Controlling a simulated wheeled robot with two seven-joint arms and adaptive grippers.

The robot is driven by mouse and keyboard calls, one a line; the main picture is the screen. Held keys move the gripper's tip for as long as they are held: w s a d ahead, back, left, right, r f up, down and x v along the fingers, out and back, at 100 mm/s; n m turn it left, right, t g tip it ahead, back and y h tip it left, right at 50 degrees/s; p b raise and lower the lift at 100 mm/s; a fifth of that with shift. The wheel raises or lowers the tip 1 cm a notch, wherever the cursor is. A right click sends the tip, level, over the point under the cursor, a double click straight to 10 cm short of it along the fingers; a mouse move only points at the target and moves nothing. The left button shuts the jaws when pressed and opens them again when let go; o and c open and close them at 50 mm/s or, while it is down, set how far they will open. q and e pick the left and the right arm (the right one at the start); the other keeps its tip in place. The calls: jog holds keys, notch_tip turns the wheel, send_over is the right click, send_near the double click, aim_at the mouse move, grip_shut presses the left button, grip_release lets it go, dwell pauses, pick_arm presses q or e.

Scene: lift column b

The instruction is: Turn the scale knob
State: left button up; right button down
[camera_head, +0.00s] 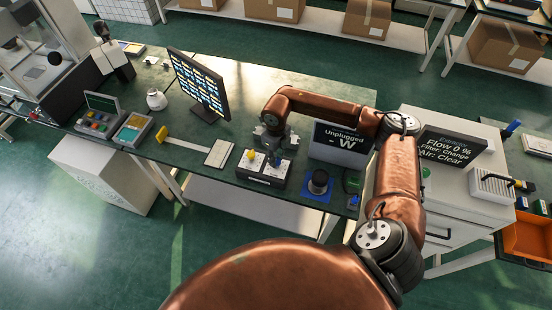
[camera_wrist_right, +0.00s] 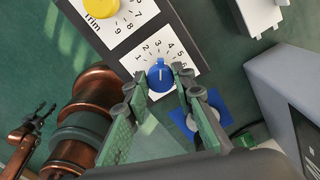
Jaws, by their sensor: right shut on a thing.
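A dark control box (camera_head: 264,176) with a yellow knob and a blue knob stands on the bench. In the right wrist view the yellow knob (camera_wrist_right: 100,5) is labelled "Trim". The blue knob (camera_wrist_right: 160,77) sits on a white numbered dial (camera_wrist_right: 146,62), its white mark pointing near 3; its name is not readable. My right gripper (camera_wrist_right: 161,74) is shut on the blue knob, with a fingertip at either side. In the head view my right gripper (camera_head: 274,149) is over the box. A small copper arm end, likely my left gripper (camera_wrist_right: 42,118), shows at the wrist view's left edge, too small to judge.
A blue mat with a dark round object (camera_head: 319,181) lies right of the box. A screen reading "Unplugged" (camera_head: 340,139) stands behind it. A white notepad (camera_head: 219,153) lies to the left, with a monitor (camera_head: 198,82) behind. An orange bin (camera_head: 528,237) is far right.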

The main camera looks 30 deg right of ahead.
jog(key=shift+n, duration=0.5)
jog(key=c, duration=1.6)
grip_release()
notch_tip(320, 180, up, 12)
jog(key=shift+r, duration=0.1)
